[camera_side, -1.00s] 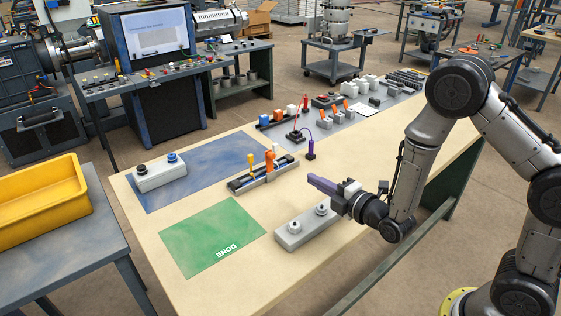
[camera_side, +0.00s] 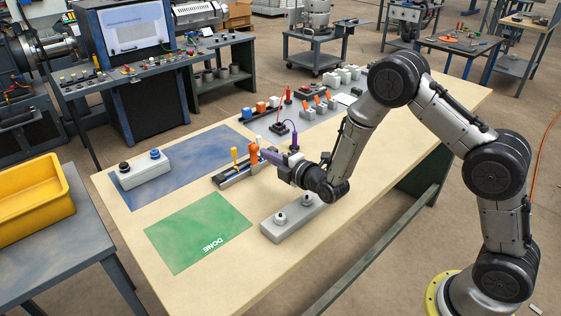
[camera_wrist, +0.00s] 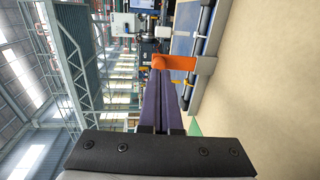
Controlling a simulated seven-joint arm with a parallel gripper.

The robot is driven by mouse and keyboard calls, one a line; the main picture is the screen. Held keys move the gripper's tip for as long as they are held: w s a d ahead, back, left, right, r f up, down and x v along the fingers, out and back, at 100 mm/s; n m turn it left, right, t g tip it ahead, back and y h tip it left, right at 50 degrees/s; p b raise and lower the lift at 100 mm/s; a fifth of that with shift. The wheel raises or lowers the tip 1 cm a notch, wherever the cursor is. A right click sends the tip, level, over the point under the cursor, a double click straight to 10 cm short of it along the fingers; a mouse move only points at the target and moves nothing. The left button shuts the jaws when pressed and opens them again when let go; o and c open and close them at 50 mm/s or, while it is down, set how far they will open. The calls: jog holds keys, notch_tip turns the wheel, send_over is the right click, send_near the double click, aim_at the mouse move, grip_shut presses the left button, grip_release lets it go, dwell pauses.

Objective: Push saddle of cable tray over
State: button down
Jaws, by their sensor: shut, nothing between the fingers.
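The cable tray (camera_side: 226,180) is a dark, narrow rail on the bench, at the edge of the blue mat. The fingers partly hide the tray's right end in the side view.
A grey block with two knobs (camera_side: 292,219) lies in front of my arm. The green DONE mat (camera_side: 197,231) and a grey box with two buttons (camera_side: 145,177) are to the left. A purple-corded part (camera_side: 293,140) stands close behind my gripper. Bare bench lies between the mats.

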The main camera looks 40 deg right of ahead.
jog(key=shift+w+f, duration=0.15)
jog(key=shift+w, duration=0.75)
